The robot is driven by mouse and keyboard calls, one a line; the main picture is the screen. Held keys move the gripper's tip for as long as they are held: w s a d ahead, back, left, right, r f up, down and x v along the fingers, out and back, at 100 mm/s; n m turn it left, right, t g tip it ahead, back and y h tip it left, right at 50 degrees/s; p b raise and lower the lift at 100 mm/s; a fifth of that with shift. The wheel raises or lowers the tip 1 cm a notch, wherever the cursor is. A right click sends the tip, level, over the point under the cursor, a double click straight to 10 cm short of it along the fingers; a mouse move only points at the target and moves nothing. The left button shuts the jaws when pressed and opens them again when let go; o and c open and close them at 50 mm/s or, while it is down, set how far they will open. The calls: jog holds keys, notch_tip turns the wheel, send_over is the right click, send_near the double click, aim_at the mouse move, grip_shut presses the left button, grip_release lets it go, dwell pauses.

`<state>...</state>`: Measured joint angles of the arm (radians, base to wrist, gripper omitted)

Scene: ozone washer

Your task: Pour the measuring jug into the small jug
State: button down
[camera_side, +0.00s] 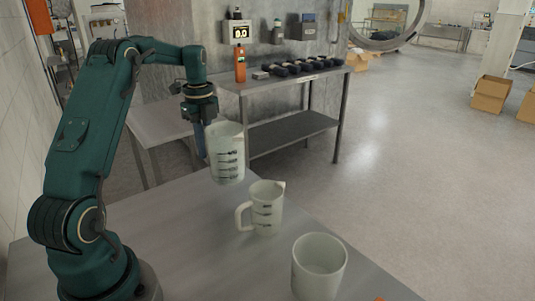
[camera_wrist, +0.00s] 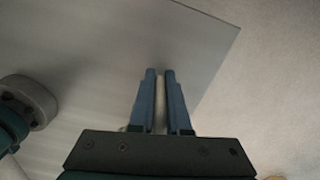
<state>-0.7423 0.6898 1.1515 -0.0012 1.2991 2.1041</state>
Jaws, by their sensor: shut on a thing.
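The measuring jug (camera_side: 228,155) is a pale, translucent jug with dark scale marks. It hangs roughly upright from my gripper (camera_side: 201,152), apparently above the table, behind and left of the small jug. My blue fingers point down at its left side and are shut on it; its handle is mostly hidden by them. In the wrist view my gripper (camera_wrist: 160,73) shows the fingers close together with a thin pale strip between them. The small jug (camera_side: 266,212) stands upright on the table, handle to the left, spout to the right, with dark marks. The jugs look apart. Their contents cannot be seen.
A plain pale beaker (camera_side: 318,272) stands at the front, right of the small jug. The grey table (camera_side: 185,245) is bare to the left of the jugs. A metal bench (camera_side: 290,82) with an orange device (camera_side: 240,66) and several dark items stands behind.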

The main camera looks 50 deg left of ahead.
aim_at(213, 126)
jog(key=shift+m, duration=0.7)
jog(key=f, duration=0.1)
jog(key=a+f, duration=0.2)
jog(key=shift+w+f, duration=0.25)
jog(key=shift+f, duration=0.15)
jog(key=shift+s+f, duration=0.15)
jog(key=shift+f, duration=0.5)
jog(key=shift+r, duration=0.1)
jog(key=shift+d+r+y, duration=0.4)
jog(key=shift+r+y, duration=0.3)
jog(key=shift+y, duration=0.05)
jog(key=shift+d+r+y, duration=0.35)
jog(key=shift+r+y, duration=0.35)
jog(key=shift+y, duration=0.05)
jog(key=shift+d+r+g+y, duration=0.15)
jog(key=shift+d+r+y, duration=0.2)
jog(key=shift+r+y, duration=0.2)
jog(key=shift+d+r+g+y, duration=0.15)
jog(key=shift+d+r+y, duration=0.2)
jog(key=shift+r+y, duration=0.2)
jog(key=shift+r, duration=0.1)
jog(key=shift+w+d+r+y, duration=0.15)
jog(key=shift+d+r+y, duration=0.4)
jog(key=shift+r, duration=0.1)
jog(key=shift+w+d+r+y, duration=0.15)
jog(key=shift+d+r+y, duration=0.35)
jog(key=shift+r+y, duration=0.1)
